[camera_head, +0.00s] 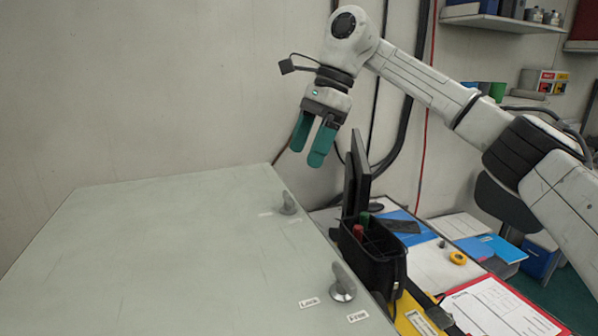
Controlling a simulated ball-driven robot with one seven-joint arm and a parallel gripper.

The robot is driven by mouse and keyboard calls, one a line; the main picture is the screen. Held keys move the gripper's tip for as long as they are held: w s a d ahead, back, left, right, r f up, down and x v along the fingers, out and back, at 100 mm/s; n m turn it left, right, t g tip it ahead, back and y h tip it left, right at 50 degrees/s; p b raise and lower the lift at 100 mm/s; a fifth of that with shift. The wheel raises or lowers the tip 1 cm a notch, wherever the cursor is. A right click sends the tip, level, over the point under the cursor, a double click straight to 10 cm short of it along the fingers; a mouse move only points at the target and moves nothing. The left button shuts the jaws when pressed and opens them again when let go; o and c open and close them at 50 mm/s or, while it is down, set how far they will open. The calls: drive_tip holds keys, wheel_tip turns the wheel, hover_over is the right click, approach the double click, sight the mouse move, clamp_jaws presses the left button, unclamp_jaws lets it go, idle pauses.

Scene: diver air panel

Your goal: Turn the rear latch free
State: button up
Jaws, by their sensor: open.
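The rear latch (289,205) is a small grey turn-knob with an upright grip. It sits on the pale grey-green panel (150,250), near its far right corner. The front latch (342,284) is a similar knob nearer to me on the same right edge, on a round metal base. My gripper (307,158) has two teal fingers pointing down. It is open and empty, above and apart from the rear latch. Which way the rear latch is turned is hard to tell at this size.
A black caddy (372,262) with tools and a dark upright screen (355,172) stand just right of the panel edge. A clipboard (498,308) and yellow tape (457,258) lie on the bench beyond. The panel's left and middle are clear. A wall rises behind.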

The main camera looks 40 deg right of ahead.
drive_tip(key=shift+v, duration=1.2)
